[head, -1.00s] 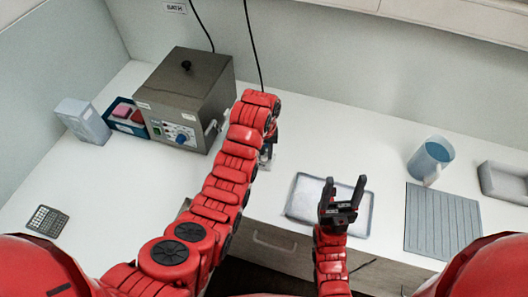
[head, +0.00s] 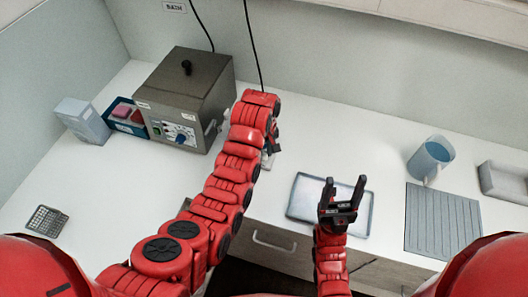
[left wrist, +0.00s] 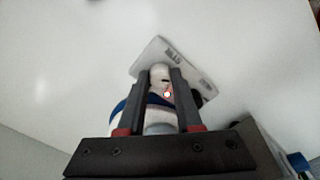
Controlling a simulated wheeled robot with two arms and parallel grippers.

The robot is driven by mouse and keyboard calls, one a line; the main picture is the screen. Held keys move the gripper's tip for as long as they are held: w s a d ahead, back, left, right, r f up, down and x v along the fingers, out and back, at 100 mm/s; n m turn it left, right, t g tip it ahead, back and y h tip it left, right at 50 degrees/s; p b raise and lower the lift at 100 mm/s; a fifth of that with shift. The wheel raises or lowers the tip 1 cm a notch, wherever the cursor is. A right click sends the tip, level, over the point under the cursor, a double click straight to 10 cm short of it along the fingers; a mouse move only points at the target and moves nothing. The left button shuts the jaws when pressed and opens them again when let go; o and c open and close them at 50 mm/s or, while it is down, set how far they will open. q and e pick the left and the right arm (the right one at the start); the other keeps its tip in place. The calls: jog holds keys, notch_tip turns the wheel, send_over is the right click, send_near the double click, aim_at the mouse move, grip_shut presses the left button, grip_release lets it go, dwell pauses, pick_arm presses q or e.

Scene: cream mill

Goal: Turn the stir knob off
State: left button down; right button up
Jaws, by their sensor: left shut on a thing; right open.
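My right gripper (head: 343,190) is open and empty above a tray.
The steel bath (head: 190,88) with a blue dial (head: 181,135) stands at the back left. A blue bin (head: 124,118) and a box (head: 81,121) are beside it. The tray (head: 303,190), a grey mat (head: 441,221) and a blue jug (head: 430,157) are on the right.

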pick_arm(q)
jog(key=shift+w+r, duration=0.1)
jog(key=c, duration=0.6)
grip_release()
notch_tip(320, 180, up, 6)
jog(key=p, duration=0.6)
jog(key=shift+r, duration=0.2)
notch_tip(320, 180, up, 3)
jog(key=p, duration=0.2)
notch_tip(320, 180, up, 8)
jog(key=b, duration=0.1)
send_over(264, 154)
jog(key=shift+f, duration=0.15)
